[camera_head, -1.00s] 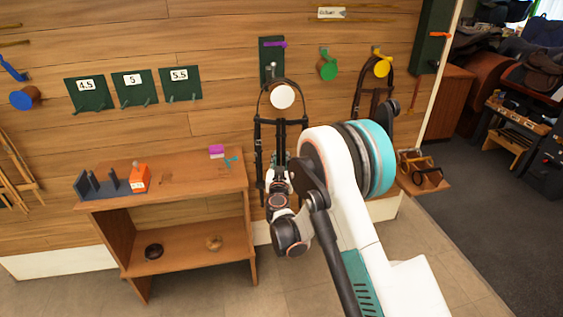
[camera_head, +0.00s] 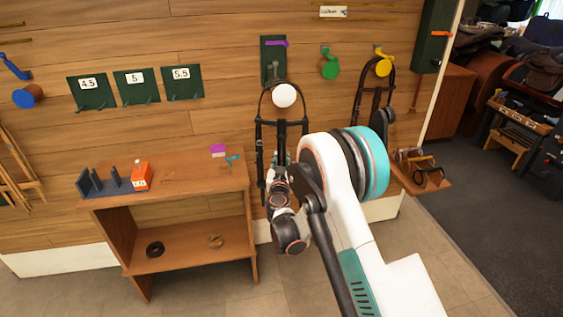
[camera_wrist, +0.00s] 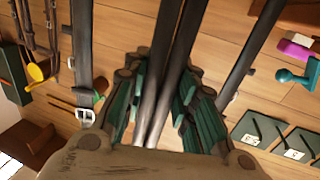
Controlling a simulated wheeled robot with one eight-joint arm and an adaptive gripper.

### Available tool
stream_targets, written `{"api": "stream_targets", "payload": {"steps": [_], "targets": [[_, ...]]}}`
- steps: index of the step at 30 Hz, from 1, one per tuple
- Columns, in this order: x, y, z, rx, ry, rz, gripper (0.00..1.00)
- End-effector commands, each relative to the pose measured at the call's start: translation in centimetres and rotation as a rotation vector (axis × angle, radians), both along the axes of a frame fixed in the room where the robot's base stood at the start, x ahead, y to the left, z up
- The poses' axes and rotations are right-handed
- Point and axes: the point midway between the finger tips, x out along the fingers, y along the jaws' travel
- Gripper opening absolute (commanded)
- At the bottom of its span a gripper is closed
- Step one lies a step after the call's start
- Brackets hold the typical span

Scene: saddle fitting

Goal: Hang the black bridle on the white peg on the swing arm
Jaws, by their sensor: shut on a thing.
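The black bridle (camera_head: 282,122) hangs upright in front of the wooden wall. Its top strap arches over the round white peg (camera_head: 285,95); I cannot tell whether the strap rests on the peg. The peg is below a green wall plate with a purple lever (camera_head: 276,43); the swing arm is mostly hidden. My gripper (camera_head: 281,162) is below the peg, at the lower part of the bridle. In the wrist view its green-padded fingers (camera_wrist: 160,103) are shut on the dark bridle straps (camera_wrist: 175,45). My arm hides part of the bridle's lower right.
A green peg (camera_head: 329,67) and a yellow peg (camera_head: 383,67) with another dark bridle (camera_head: 362,105) are on the wall to the right. A wooden table (camera_head: 195,184) with small items stands at left. A low shelf (camera_head: 432,186) is at right.

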Motion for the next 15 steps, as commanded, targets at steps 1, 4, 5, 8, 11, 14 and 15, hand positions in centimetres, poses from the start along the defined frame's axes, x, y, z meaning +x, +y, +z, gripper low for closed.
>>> {"api": "stream_targets", "payload": {"steps": [1,4,5,8,11,14,15], "targets": [[0.0,-0.02,0.02,0.0,0.0,0.0,0.0],[0.0,-0.02,0.02,0.0,0.0,0.0,0.48],[0.0,-0.02,0.02,0.0,0.0,0.0,0.49],[0.0,-0.02,0.02,0.0,0.0,0.0,0.49],[0.0,-0.02,0.01,0.0,0.0,0.0,0.49],[-0.07,-0.02,-0.04,0.001,0.0,0.0,0.49],[-0.2,0.0,-0.03,0.001,0.0,0.0,0.49]]}}
